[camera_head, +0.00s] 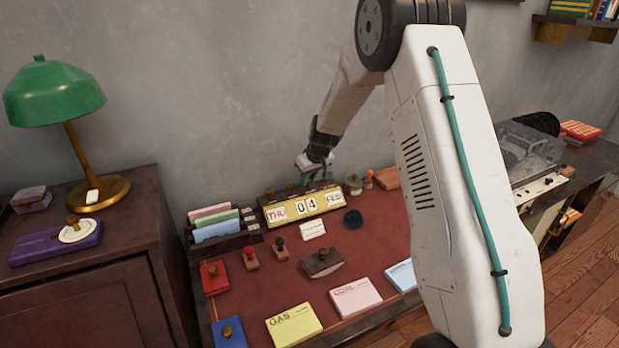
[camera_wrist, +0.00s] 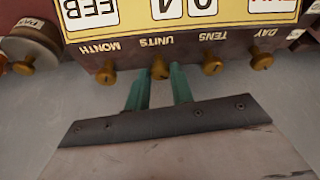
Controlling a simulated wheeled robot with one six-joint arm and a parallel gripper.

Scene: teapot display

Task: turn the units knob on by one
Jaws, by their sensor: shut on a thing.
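The yellow perpetual calendar (camera_head: 303,204) stands on the desk and reads THU, 04, FEB. In the wrist view the calendar (camera_wrist: 124,15) appears upside down, with brass knobs along its edge labelled MONTH, UNITS, TENS and DAY. The units knob (camera_wrist: 159,67) sits between the teal fingertips of my gripper (camera_wrist: 163,73), which is shut on it. In the head view my gripper (camera_head: 312,163) is behind the top of the calendar; its fingertips and the knob are hard to make out there.
The month knob (camera_wrist: 106,74) and tens knob (camera_wrist: 212,65) sit close on either side of my fingers. A card rack (camera_head: 215,228) stands left of the calendar. Stamps, a dark round object (camera_head: 353,218) and notepads lie in front on the red desk top (camera_head: 270,290).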

